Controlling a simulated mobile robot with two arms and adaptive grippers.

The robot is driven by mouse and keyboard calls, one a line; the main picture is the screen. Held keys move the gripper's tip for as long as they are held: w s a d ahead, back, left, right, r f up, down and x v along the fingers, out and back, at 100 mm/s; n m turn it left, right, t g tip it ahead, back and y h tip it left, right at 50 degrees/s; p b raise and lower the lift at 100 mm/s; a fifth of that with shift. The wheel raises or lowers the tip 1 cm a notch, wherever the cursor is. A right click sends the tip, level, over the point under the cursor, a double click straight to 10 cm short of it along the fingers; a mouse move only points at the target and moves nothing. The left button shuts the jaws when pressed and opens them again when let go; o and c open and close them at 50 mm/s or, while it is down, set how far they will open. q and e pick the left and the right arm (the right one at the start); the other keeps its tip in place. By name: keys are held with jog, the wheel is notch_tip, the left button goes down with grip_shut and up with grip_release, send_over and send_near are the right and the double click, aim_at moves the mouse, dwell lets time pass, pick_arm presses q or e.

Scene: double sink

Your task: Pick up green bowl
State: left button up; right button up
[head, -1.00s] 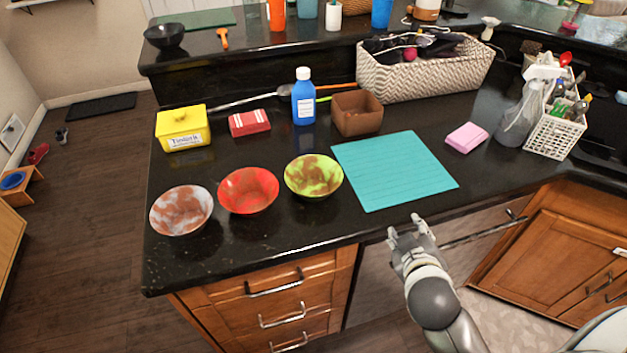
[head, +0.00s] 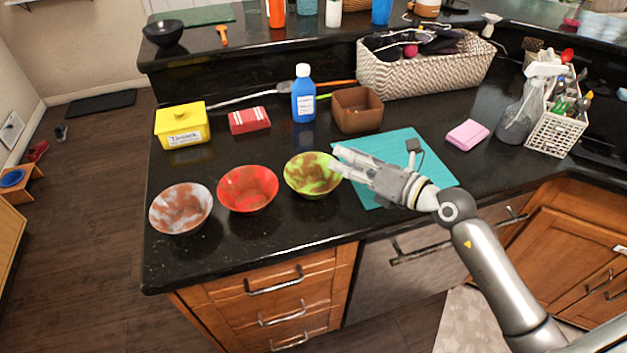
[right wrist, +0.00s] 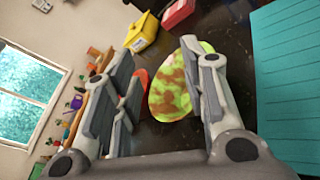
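The green bowl (head: 309,177), lime green with brown blotches, stands upright on the black counter left of the teal mat. My right gripper (head: 337,160) reaches in from the right over the mat, its fingertips at the bowl's right rim. In the right wrist view the fingers (right wrist: 158,58) are spread apart with nothing held. There the green bowl (right wrist: 172,95) lies beyond them, partly hidden by the right-hand finger. I cannot tell whether a finger touches the rim. My left gripper is not in view.
A red bowl (head: 248,190) and a white-brown bowl (head: 181,210) stand left of the green one. Behind are a yellow box (head: 182,126), a red packet (head: 250,121), a blue bottle (head: 304,100) and a brown box (head: 357,112). The teal mat (head: 425,169) lies to the right.

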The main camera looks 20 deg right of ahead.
aim_at(323, 161)
jog(key=f, duration=0.1)
jog(key=d+f+g+h, duration=0.1)
jog(key=d+f+n, duration=0.1)
jog(key=shift+w+d, duration=0.1)
jog(key=shift+w, duration=0.2)
jog(key=shift+w+d+f+g+h, duration=0.2)
jog(key=shift+g+h, duration=0.1)
jog(key=shift+h, duration=0.1)
jog(key=p+x, duration=0.1)
jog(key=x, duration=0.4)
jog(key=shift+a+f, duration=0.1)
jog(key=shift+w+a+f, duration=0.35)
jog(key=shift+w+f, duration=0.05)
jog(key=shift+w, duration=0.15)
jog(key=shift+f+p+x, duration=0.25)
jog(key=shift+p+x, duration=0.25)
jog(key=shift+x, duration=1.45)
jog(key=shift+s, duration=0.15)
grip_shut()
